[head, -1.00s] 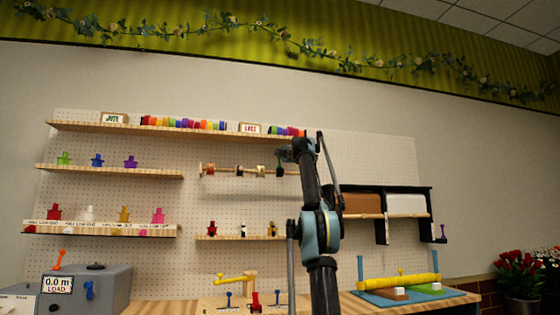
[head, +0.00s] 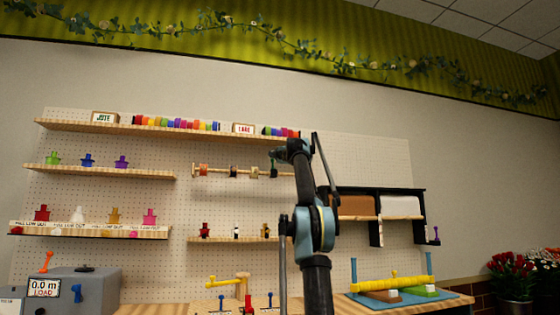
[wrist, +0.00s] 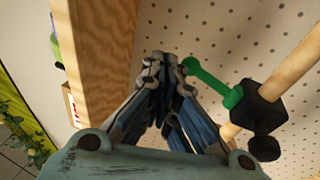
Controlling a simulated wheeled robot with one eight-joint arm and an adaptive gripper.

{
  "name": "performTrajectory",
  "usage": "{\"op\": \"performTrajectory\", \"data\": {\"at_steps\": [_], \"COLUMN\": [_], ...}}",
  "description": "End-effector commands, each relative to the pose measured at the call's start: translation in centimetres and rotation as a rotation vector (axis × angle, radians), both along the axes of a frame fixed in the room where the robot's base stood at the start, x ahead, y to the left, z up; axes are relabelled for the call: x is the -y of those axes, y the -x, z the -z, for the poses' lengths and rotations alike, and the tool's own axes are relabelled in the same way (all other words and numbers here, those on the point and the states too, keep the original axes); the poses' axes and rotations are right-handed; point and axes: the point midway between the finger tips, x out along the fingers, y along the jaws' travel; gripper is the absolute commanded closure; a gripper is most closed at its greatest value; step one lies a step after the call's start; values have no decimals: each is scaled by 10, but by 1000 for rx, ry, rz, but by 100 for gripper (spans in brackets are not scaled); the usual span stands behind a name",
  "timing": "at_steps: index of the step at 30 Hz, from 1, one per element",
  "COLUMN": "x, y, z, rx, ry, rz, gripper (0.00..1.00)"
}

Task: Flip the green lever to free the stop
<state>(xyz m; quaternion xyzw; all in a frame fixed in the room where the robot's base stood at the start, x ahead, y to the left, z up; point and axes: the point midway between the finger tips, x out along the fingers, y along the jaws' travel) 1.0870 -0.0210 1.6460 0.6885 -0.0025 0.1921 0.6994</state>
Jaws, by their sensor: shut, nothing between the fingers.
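The green lever (wrist: 212,82) sticks out from the black stop (wrist: 262,106) on a wooden rod in the wrist view. Its rounded end points toward my fingertips. My gripper (wrist: 160,62) is shut and empty, with its tips just left of that end. I cannot tell for sure whether they touch. In the head view my gripper (head: 274,155) is at the right part of the spool rod, by the small, dark-looking stop (head: 274,174); the lever there is too small to make out clearly.
Several spools (head: 203,170) hang on the rod left of the stop. A wooden shelf (head: 90,127) runs above it, and its board (wrist: 100,60) is close on the left in the wrist view. A lower shelf (head: 215,240) holds small figures. Black-framed bins (head: 376,190) stand to the right.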

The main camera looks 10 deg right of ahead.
Motion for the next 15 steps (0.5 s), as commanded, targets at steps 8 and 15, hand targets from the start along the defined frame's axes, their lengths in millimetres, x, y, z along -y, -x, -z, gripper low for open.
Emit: {"op": "performTrajectory", "data": {"at_steps": [8,15], "x": [6,11], "y": [20,41], "z": [7,14], "rx": [-1,-1], "ry": [1,1], "rz": [1,1], "gripper": [100,100]}}
